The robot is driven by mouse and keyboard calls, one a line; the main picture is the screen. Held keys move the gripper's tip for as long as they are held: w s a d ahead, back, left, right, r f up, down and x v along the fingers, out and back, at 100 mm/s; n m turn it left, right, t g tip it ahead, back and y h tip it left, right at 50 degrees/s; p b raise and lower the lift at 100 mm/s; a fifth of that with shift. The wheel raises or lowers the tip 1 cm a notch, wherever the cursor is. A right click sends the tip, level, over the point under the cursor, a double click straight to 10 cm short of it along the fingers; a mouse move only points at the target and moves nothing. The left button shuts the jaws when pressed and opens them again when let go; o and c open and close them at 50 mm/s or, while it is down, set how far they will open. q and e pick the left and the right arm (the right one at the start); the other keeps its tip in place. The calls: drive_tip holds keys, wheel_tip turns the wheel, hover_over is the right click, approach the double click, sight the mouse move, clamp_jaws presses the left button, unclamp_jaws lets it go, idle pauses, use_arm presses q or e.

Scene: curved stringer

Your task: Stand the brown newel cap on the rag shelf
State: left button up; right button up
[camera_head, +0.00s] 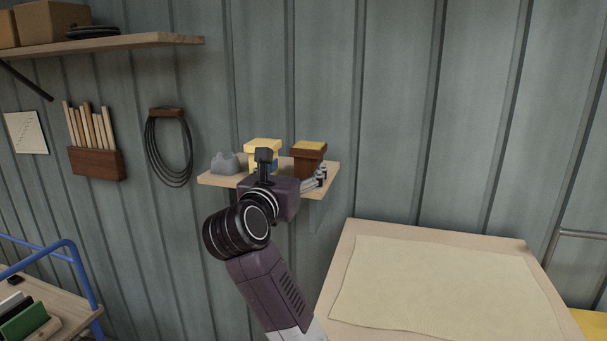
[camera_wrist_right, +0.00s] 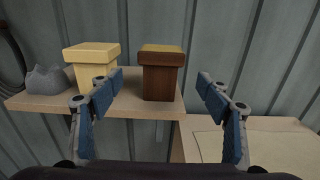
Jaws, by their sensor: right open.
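The brown newel cap (camera_head: 308,158) has a yellowish top and stands upright near the right end of a small wooden wall shelf (camera_head: 211,180). It also shows in the right wrist view (camera_wrist_right: 161,78), on the shelf board (camera_wrist_right: 40,103). My right gripper (camera_head: 318,178) is open and empty at the shelf's front edge. In the right wrist view its fingers (camera_wrist_right: 161,82) show to the left and right of the brown cap, with clear gaps at both sides. My left gripper is not in view.
A pale yellow cap (camera_wrist_right: 92,68) stands left of the brown one, and a grey lumpy thing, perhaps a rag (camera_head: 224,163), lies at the shelf's left end. A workbench with a cream cloth (camera_head: 440,290) is at the lower right. A blue-railed cart (camera_head: 75,262) is at the lower left.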

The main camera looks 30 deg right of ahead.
drive_tip(key=v, duration=0.2)
drive_tip(key=shift+s+a+b, duration=0.15)
drive_tip(key=shift+s+b, duration=0.1)
drive_tip(key=shift+b, duration=0.1)
